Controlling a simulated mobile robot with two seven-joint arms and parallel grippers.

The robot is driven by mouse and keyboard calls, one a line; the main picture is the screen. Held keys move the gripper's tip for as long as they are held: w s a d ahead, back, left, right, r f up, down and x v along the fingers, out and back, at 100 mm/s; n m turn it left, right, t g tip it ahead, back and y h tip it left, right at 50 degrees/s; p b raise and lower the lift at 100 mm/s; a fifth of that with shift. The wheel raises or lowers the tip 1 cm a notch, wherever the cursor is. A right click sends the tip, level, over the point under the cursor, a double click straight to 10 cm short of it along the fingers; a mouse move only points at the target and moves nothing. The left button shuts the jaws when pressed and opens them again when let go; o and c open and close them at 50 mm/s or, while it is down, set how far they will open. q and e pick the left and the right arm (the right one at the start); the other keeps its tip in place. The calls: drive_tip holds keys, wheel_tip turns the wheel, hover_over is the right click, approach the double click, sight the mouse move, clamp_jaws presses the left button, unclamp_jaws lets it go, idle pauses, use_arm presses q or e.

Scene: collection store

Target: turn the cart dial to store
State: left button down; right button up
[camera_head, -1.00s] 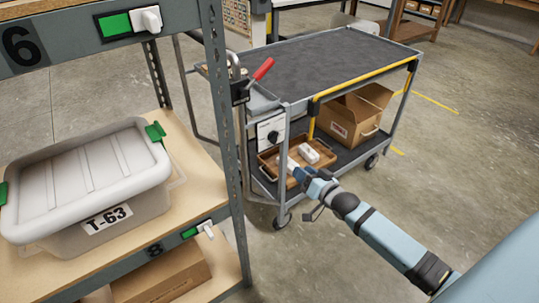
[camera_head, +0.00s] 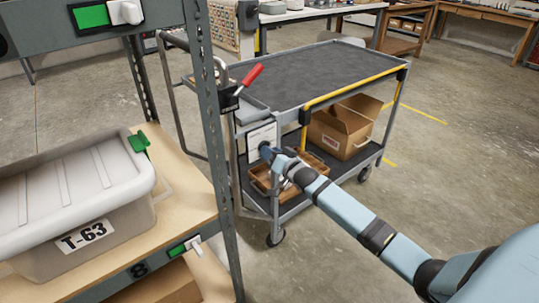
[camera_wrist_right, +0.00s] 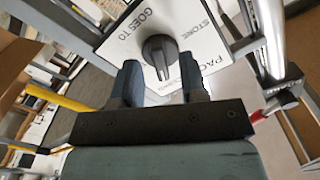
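The cart (camera_head: 330,75) stands right of the shelf, with a white dial plate (camera_head: 262,133) on its near end post. In the right wrist view the black dial (camera_wrist_right: 160,50) sits on this plate (camera_wrist_right: 125,45), which is lettered "GOES TO", "STORE" and a partly hidden word starting "PAC". My right gripper (camera_wrist_right: 160,62) is open, with one finger on either side of the dial in that view; I cannot tell whether they touch it. In the head view the right gripper (camera_head: 270,153) is at the plate and hides the dial. My left gripper is not in view.
A red-handled lever (camera_head: 250,76) sits on the cart corner above the plate. The cart's lower deck holds a brown tray (camera_head: 262,187) and a cardboard box (camera_head: 333,135). The shelf post (camera_head: 211,130) and a grey T-63 tote (camera_head: 80,215) are at left. Floor at right is clear.

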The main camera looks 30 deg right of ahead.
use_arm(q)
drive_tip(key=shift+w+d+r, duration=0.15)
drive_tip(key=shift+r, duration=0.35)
use_arm(e)
drive_tip(key=shift+w, duration=0.45)
clamp_jaws()
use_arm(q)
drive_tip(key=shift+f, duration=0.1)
